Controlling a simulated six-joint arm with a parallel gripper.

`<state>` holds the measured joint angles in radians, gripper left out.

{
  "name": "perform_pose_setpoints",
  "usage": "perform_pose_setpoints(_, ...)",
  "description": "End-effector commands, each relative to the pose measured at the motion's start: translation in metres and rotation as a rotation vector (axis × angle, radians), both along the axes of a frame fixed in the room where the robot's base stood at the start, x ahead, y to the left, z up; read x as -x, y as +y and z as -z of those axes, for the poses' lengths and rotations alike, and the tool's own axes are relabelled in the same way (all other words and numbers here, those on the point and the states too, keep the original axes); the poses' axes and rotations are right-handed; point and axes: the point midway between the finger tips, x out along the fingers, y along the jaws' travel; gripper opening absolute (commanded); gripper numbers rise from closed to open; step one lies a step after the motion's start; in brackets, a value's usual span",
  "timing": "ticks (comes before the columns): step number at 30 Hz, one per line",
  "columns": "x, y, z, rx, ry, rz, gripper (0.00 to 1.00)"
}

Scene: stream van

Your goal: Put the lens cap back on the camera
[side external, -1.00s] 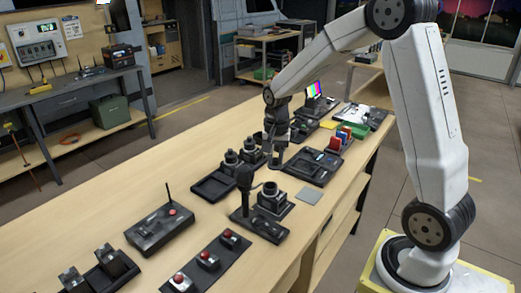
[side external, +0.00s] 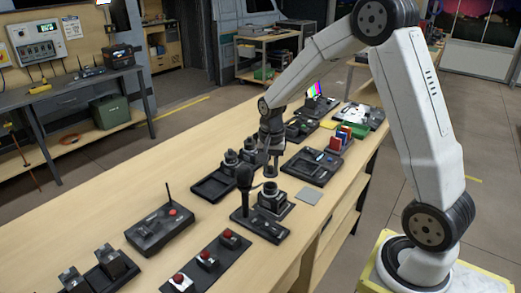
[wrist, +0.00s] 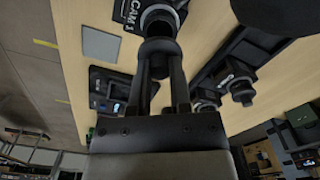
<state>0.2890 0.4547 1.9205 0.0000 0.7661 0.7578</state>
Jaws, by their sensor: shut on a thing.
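The camera labelled CAM 1 (side external: 271,196) stands on a dark base on the bench, its round lens facing up. It also shows at the top of the wrist view (wrist: 160,17). My gripper (side external: 270,174) is just above and behind it in the side view. In the wrist view my gripper (wrist: 159,62) is shut on a dark round piece, the lens cap (wrist: 157,51), held between the fingertips. The cap appears close to the lens; whether they touch cannot be told. In the side view the cap is too small to make out.
A black microphone (side external: 244,178) stands close left of the camera; its dark head (wrist: 278,10) fills the wrist view's upper right. Two more cameras (wrist: 237,84) stand behind in a row. A grey square pad (side external: 308,197) lies right of the camera on clear bench.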

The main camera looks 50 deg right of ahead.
Motion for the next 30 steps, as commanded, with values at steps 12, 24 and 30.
perform_pose_setpoints(12, 0.000, 0.000, 0.028, -0.001, 0.002, 0.000, 0.00)
perform_pose_setpoints(24, 0.000, 0.000, 0.037, 0.000, 0.001, 0.000, 0.00)
perform_pose_setpoints(30, 0.000, 0.000, 0.037, 0.000, 0.000, 0.000, 0.00)
